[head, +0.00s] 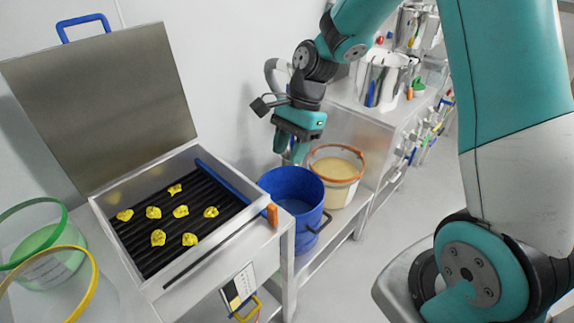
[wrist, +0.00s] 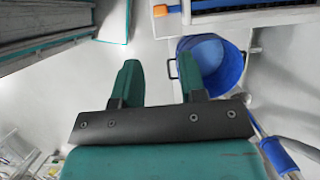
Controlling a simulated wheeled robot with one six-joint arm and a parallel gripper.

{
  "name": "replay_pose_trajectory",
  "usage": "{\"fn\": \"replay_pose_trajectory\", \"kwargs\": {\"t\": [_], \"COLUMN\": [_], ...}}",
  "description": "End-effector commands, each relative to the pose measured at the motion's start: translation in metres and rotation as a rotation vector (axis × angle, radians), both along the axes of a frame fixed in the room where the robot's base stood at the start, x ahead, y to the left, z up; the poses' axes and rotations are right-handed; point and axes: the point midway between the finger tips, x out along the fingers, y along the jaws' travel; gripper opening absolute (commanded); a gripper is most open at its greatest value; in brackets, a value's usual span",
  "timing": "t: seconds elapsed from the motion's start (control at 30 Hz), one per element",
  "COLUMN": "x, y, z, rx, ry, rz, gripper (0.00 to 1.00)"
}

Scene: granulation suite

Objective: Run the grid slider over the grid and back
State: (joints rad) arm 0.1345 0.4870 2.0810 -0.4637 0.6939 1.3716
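The black slatted grid (head: 150,238) lies in an open metal box, with several crumpled yellow lumps on it. What looks like the grid slider is a blue bar (head: 228,184) along the grid's right side, with an orange end piece (head: 272,215) at the front right corner. In the wrist view, an orange piece (wrist: 165,10) and a blue strip (wrist: 222,4) show at the top edge, partly cut off. My gripper (head: 290,152) hangs above and behind the blue bucket, to the right of the box and apart from the slider. In the wrist view its fingers (wrist: 160,78) are spread with nothing between them.
The box's metal lid (head: 105,100) stands raised at the back. A blue bucket (head: 292,185) and a bucket of tan material (head: 338,172) stand right of the box. Clear containers (head: 45,255) are at the left. A bench with steel vessels (head: 382,78) is behind.

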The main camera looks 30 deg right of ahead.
Motion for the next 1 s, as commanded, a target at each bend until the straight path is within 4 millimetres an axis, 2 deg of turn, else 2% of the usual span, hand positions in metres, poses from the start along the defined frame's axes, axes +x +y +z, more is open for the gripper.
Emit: {"fn": "replay_pose_trajectory", "kwargs": {"t": [0.27, 0.8, 1.0], "x": [-0.003, -0.017, -0.019], "y": [0.010, 0.050, 0.058], "z": [-0.034, -0.135, -0.157], "rx": [-0.001, -0.003, -0.002], "ry": [0.019, 0.017, 0.014], "rz": [-0.027, -0.025, -0.026], "gripper": [0.38, 0.38, 0.38]}}
